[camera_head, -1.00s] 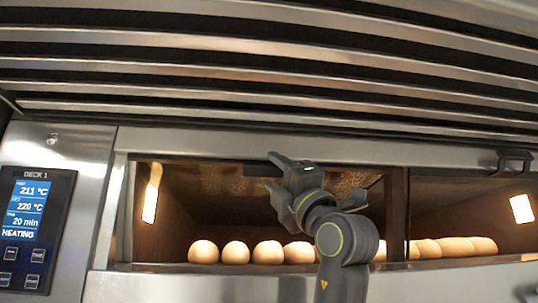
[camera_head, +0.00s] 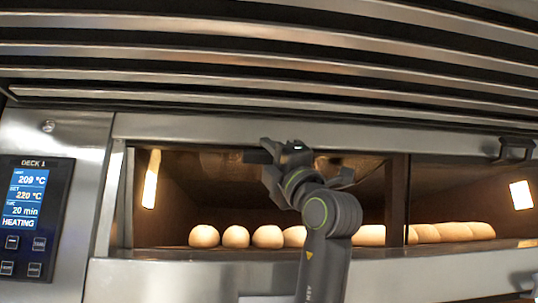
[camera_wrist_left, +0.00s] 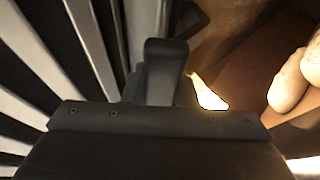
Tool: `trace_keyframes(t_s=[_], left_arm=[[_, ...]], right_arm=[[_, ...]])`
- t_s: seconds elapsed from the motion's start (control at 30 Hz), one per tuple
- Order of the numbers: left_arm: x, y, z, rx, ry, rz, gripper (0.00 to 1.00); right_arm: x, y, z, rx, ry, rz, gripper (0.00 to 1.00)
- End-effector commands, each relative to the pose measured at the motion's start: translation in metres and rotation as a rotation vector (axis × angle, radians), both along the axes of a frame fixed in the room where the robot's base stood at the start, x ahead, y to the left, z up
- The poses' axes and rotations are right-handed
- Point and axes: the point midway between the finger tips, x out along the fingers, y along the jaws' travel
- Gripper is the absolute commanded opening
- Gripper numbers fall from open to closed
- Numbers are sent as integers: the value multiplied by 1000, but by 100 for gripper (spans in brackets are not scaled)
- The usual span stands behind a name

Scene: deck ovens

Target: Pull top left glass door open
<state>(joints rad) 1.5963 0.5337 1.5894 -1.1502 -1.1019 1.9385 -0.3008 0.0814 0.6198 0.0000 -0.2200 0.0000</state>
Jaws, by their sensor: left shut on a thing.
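The top left glass door (camera_head: 215,185) is the wide pane at the left of the deck. Round loaves (camera_head: 236,237) show in a row through that opening. Its dark handle (camera_head: 255,156) sits at the top edge, partly covered by my gripper. My left gripper (camera_head: 272,152) is shut on this handle; the arm rises from below in front of the opening. In the left wrist view, a dark finger (camera_wrist_left: 164,72) stands upright and the handle between the fingers cannot be made out. How far the door stands from its frame is hard to tell. My right gripper is not in view.
A control panel (camera_head: 37,220) reading DECK 1 and HEATING is on the left. A right-hand door with its own dark handle (camera_head: 516,149) and more loaves (camera_head: 455,231) is beside it. Steel slats (camera_head: 270,80) run above; a steel ledge (camera_head: 180,278) runs below.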

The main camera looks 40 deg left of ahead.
Motion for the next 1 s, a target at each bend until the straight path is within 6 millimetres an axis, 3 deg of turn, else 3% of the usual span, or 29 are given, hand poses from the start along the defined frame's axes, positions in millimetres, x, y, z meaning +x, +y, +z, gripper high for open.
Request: trace_keyframes(t_s=[0.77,0.8,0.93,1.0], left_arm=[[-2,-3,5,-120,96,1,0],[-2,-3,5,-120,96,1,31],[-2,-3,6,-119,96,0,47],[-2,-3,6,-119,95,0,47]], right_arm=[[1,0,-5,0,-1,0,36],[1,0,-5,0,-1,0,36],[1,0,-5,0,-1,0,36],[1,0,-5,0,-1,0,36]])
